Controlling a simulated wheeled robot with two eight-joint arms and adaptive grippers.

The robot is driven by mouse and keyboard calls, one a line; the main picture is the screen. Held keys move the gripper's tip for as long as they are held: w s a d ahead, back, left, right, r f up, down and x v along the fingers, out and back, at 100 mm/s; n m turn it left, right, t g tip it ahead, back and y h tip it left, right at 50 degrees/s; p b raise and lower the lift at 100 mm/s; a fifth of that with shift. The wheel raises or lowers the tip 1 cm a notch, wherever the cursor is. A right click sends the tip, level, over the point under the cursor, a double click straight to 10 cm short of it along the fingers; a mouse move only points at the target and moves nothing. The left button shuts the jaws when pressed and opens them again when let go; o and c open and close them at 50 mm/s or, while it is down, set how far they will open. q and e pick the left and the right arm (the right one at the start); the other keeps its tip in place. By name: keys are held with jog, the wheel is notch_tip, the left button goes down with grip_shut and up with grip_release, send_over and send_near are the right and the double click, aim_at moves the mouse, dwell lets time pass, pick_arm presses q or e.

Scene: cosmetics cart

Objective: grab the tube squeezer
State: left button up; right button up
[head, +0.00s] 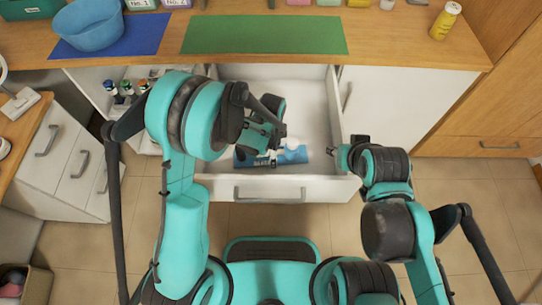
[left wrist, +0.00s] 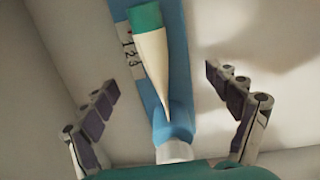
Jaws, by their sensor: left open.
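My left gripper (head: 272,143) is over the open drawer; its two fingers are spread apart in the left wrist view (left wrist: 160,80). Between and beyond them lies a long blue tube-like item (left wrist: 178,90) with a white cap (left wrist: 174,152) near the palm. A cream tapered piece with a teal end (left wrist: 150,62) lies over or in front of it. In the head view the blue item (head: 293,155) lies at the drawer's front, partly hidden by my gripper. I cannot tell which piece is the tube squeezer. My right gripper (head: 337,153) is beside the drawer's right wall; its fingers are unclear.
The drawer (head: 313,95) is pulled out and its back and right side look bare. Above it, the wooden counter (head: 375,45) holds a green mat (head: 265,35), a blue bowl (head: 88,25) and a yellow bottle (head: 446,20). Small bottles (head: 122,90) stand in the left shelf.

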pick_arm(q)
jog(key=shift+w+f, duration=0.1)
jog(key=shift+f, duration=0.6)
jog(key=shift+r, duration=0.1)
jog(key=c, duration=1.5)
